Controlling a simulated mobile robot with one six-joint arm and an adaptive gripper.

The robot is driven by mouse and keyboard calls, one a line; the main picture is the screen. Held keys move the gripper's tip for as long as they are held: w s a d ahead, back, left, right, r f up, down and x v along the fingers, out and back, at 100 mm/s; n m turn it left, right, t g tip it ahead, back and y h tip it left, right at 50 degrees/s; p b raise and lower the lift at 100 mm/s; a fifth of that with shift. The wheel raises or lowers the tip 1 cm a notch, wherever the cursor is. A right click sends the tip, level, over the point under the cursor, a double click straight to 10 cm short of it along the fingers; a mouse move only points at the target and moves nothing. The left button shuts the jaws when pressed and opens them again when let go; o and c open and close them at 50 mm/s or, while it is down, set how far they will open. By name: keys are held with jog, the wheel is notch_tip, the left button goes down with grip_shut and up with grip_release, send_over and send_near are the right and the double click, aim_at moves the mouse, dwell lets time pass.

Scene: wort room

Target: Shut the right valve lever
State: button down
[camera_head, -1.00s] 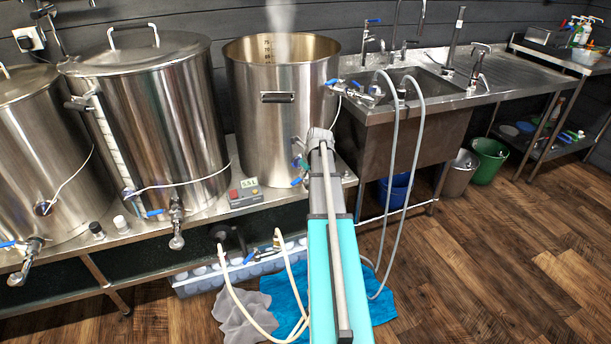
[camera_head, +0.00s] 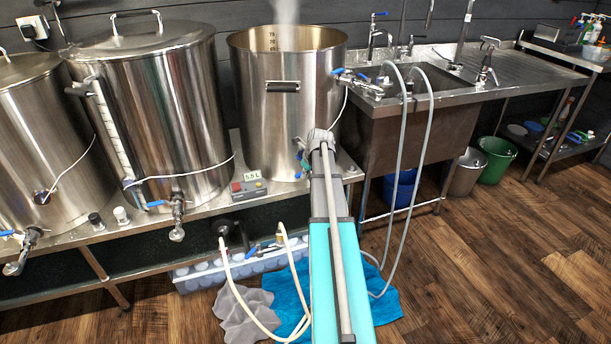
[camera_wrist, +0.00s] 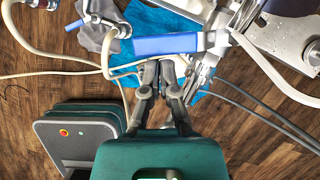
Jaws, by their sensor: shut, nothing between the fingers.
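The right valve is at the foot of the steaming open kettle (camera_head: 258,122), and my arm partly hides it in the head view. A blue lever (camera_head: 302,158) shows just left of my arm's end there. In the wrist view a wide blue lever (camera_wrist: 165,44) lies sideways across the picture, with the valve's metal body (camera_wrist: 205,62) at its right end. My gripper (camera_wrist: 161,70) is shut and empty, its fingertips just below the lever in that picture. I cannot tell whether they touch it. The fingertips are hidden in the head view.
A control box (camera_head: 249,188) and a middle kettle (camera_head: 168,110) stand left on the steel bench. Pale hoses (camera_head: 240,300) hang below near a blue cloth (camera_head: 285,300). Grey hoses (camera_head: 425,140) hang from the sink at right. Wooden floor (camera_head: 480,270) is clear at right.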

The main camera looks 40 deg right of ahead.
jog(key=shift+w, duration=0.1)
jog(key=w, duration=0.3)
jog(key=shift+w+a, duration=0.1)
jog(key=shift+a, duration=0.2)
jog(key=shift+r, duration=0.15)
jog(key=p+v, duration=0.2)
jog(key=p, duration=0.1)
jog(key=shift+a+r, duration=0.3)
jog(key=shift+r, duration=0.05)
jog(key=p+v, duration=0.6)
jog(key=v, duration=0.1)
jog(key=shift+a, duration=0.45)
dwell(0.6)
